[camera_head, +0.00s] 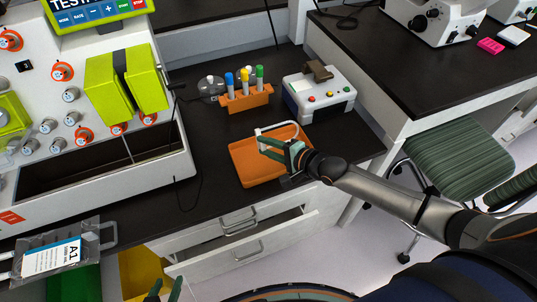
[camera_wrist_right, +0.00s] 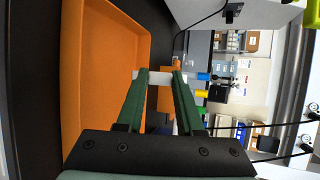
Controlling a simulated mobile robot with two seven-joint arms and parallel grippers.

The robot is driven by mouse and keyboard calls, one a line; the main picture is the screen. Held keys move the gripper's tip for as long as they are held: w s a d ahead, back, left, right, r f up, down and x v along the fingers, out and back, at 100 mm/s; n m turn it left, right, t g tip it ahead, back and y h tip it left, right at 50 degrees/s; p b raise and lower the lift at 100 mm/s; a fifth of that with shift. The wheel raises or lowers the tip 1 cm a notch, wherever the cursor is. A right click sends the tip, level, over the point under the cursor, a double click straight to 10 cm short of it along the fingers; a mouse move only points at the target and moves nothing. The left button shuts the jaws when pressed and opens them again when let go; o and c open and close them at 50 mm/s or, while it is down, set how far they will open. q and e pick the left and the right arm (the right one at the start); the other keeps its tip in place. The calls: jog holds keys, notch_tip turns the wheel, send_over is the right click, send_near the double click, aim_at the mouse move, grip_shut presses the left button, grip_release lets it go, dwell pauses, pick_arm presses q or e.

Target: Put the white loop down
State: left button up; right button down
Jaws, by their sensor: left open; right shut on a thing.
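The white loop (camera_head: 283,128) is a thin, angular white piece over the right part of the orange tray (camera_head: 245,168). My right gripper (camera_head: 268,144) is shut on it, above the tray. In the right wrist view, a white length of the loop (camera_wrist_right: 155,77) spans between the green fingertips of my right gripper (camera_wrist_right: 158,78), and the orange tray (camera_wrist_right: 100,60) lies to the left. I cannot tell whether the loop touches the tray. My left gripper (camera_head: 163,290) is open and empty at the bottom edge of the head view, away from the tray.
An orange rack (camera_head: 246,101) with coloured-cap tubes stands behind the tray. A white device (camera_head: 320,103) is behind right. The white processor (camera_head: 100,190) fills the left, with a bag labelled A1 (camera_head: 50,259) lower left. An open drawer (camera_head: 245,250) juts out below the counter's front edge.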

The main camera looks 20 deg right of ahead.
jog(key=shift+w+d+f, duration=0.1)
jog(key=shift+d+f, duration=0.1)
jog(key=shift+f, duration=0.05)
jog(key=shift+d+f+b, duration=0.1)
jog(key=shift+f+b, duration=0.35)
jog(key=shift+f, duration=1.2)
jog(key=c, duration=0.5)
grip_release()
jog(key=shift+f, duration=0.1)
jog(key=shift+c, duration=0.2)
